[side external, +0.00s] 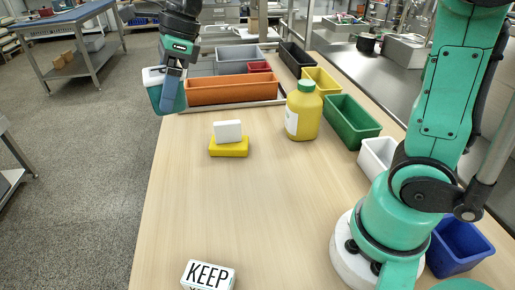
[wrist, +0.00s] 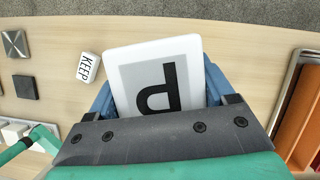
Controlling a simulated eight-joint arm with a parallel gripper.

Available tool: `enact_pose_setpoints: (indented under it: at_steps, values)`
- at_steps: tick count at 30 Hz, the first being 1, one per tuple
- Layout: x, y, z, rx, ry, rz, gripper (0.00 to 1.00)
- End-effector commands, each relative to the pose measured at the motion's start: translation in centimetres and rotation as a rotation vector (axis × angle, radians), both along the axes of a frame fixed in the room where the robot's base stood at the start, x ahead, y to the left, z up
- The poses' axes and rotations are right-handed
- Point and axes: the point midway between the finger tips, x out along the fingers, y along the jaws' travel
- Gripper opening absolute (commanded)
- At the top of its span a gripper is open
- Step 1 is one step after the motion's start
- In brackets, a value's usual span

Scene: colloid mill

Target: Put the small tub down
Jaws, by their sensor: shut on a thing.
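The small tub, a white block-like thing with a grey label bearing a large black letter (wrist: 155,55), sits between my gripper's blue fingers in the wrist view. In the side view my gripper (side external: 172,92) is shut on it, and only a white part of the tub (side external: 152,74) shows beside the fingers. My gripper is at the table's far left edge, left of the orange bin. The tub appears held up over the edge area; its exact height and whether it touches the table cannot be told.
An orange bin (side external: 232,88) stands just right of my gripper. A white block on a yellow one (side external: 229,148), a yellow bottle (side external: 303,112) and a KEEP box (side external: 208,275) stand on the table (side external: 260,210). The left-middle tabletop is bare. Green (side external: 352,118) and other bins line the right.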

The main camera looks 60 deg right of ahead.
Motion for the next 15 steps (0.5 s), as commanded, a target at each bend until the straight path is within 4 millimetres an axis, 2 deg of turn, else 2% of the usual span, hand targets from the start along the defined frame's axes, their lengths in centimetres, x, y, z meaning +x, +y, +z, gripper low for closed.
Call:
enact_pose_setpoints:
  at_steps: [5,8,11,15]
  values:
    - [-1.4,-4.8,0.1,0.001,0.000,0.050,0.13]
    - [-3.2,-8.7,0.1,0.002,0.001,0.108,0.13]
    - [-5.6,-12.3,0.0,0.003,0.001,0.175,0.13]
    - [-9.9,-16.7,0.1,0.003,0.003,0.279,0.13]
